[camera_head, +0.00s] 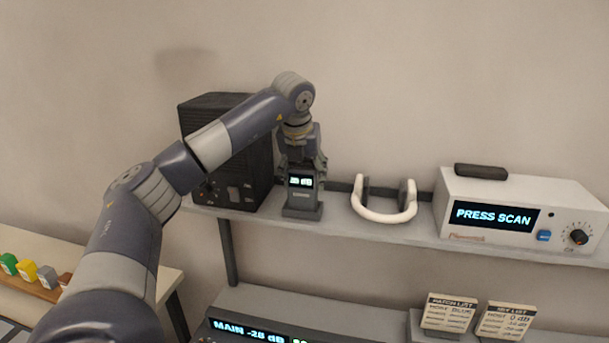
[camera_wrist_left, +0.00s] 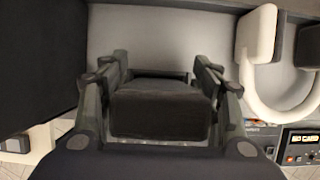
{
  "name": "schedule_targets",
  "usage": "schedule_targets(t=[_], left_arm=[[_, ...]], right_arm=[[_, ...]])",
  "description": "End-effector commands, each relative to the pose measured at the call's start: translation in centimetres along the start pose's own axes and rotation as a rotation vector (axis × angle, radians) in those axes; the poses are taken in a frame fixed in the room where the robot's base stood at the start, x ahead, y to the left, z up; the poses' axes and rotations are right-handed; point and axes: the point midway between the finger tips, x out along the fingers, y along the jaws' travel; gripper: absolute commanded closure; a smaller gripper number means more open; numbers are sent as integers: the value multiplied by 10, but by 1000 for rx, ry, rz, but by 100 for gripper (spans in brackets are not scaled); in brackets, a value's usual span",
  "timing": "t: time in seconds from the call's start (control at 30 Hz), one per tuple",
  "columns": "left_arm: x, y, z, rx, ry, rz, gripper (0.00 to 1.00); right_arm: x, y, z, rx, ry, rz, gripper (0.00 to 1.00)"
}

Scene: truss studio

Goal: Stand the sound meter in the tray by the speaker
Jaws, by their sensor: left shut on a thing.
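The sound meter (camera_head: 301,183) is a dark grey upright device with a lit dB display, on the shelf beside the black speaker (camera_head: 228,165). My left gripper (camera_head: 303,164) comes down from above and is shut on the meter's upper part. In the left wrist view the meter's dark top (camera_wrist_left: 160,112) lies between the two fingers (camera_wrist_left: 160,92). A dark grey tray-like base (camera_head: 303,212) shows at the meter's foot. I cannot tell whether the meter touches its floor. My right gripper is out of view.
White headphones (camera_head: 384,214) lie right of the meter, also seen in the left wrist view (camera_wrist_left: 258,45). A white scanner box (camera_head: 500,193) stands farther right. Two cards (camera_head: 450,312) and a mixer (camera_head: 245,325) are below. Bare shelf lies between headphones and scanner.

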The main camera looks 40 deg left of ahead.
Motion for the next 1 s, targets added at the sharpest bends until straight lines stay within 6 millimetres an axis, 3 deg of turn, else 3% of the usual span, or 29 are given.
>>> schedule_targets(t=[0.07, 0.1, 0.13, 0.47, 1.0], left_arm=[[2, 0, -1, 0, -1, -1, 72], [1, 0, 0, -1, -2, -1, 38], [1, 0, 0, 0, -2, -1, 34], [1, 0, -1, 0, 0, 0, 34], [-40, 0, 0, 0, -1, -2, 34]], right_arm=[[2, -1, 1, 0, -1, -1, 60], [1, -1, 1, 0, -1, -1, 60], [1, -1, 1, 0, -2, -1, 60], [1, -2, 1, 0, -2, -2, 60], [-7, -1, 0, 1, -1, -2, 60]])
